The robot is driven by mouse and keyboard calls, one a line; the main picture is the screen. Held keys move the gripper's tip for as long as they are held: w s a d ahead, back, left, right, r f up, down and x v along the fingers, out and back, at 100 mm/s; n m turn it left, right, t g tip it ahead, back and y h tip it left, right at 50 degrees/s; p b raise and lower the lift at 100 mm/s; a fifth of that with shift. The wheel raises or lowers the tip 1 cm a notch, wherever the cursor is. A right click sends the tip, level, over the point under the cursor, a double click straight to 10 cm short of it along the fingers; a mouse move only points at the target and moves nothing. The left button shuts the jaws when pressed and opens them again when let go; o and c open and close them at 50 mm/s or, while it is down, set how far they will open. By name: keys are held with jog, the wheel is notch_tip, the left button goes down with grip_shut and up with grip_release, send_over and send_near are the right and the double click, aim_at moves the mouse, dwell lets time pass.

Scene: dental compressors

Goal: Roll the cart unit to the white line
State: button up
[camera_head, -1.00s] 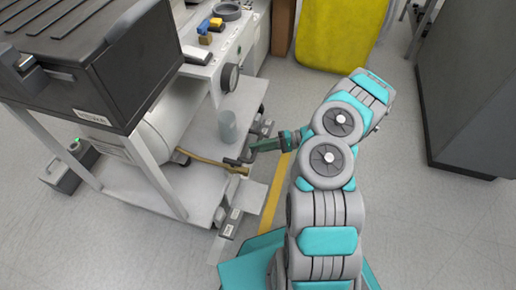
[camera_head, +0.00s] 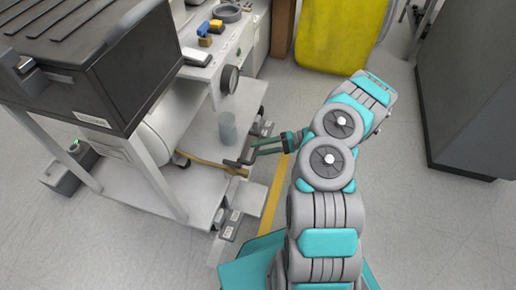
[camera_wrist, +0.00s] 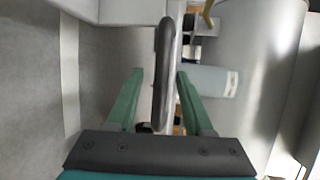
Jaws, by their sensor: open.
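The cart unit, with a white tank (camera_head: 172,122) under a large dark box (camera_head: 95,60) and pale lower shelves (camera_head: 130,190), stands at the left in the head view. My gripper (camera_head: 252,149) is open at the cart's right side, close to a dark handle (camera_head: 232,163) at its edge. In the wrist view, a dark upright bar (camera_wrist: 164,75) lies between my two green fingers (camera_wrist: 158,85), with gaps on both sides. A pale strip (camera_wrist: 70,75) runs along the floor there; I cannot tell whether it is the white line.
A yellow stripe (camera_head: 273,195) runs on the floor beside the cart. A clear cylinder (camera_head: 227,128) stands on the cart's shelf. A yellow bin (camera_head: 340,35) is at the back, a grey cabinet (camera_head: 470,90) at the right. Floor between them is clear.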

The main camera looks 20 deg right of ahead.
jog(key=v, duration=0.7)
jog(key=shift+p, duration=0.3)
jog(key=a+r+n+g+p, duration=0.1)
jog(key=a+r+n+g, duration=0.1)
jog(key=a+r, duration=0.4)
jog(key=a+r+n+g+p, duration=0.1)
jog(key=a+r+g, duration=0.15)
jog(key=r, duration=0.55)
jog(key=s+a+r+n+g+h+p, duration=0.25)
jog(key=s+a+r, duration=0.3)
jog(key=r, duration=0.35)
jog(key=s+a+r+n+g+h+p, duration=0.1)
jog(key=s+a+r+g+h, duration=0.1)
jog(key=s+a+r+h, duration=0.45)
jog(key=s+d+r+m+t+h+p, duration=0.1)
jog(key=s+d+r+h+p, duration=0.1)
jog(key=s, duration=0.7)
jog(key=s+d+r+m+t+h+p, duration=0.2)
jog(key=s+d+r+h+p, duration=0.1)
jog(key=s+d+r, duration=0.3)
notch_tip(320, 180, up, 2)
jog(key=s+h, duration=0.1)
jog(key=s, duration=0.2)
jog(key=shift+t, duration=0.3)
jog(key=shift+d, duration=0.1)
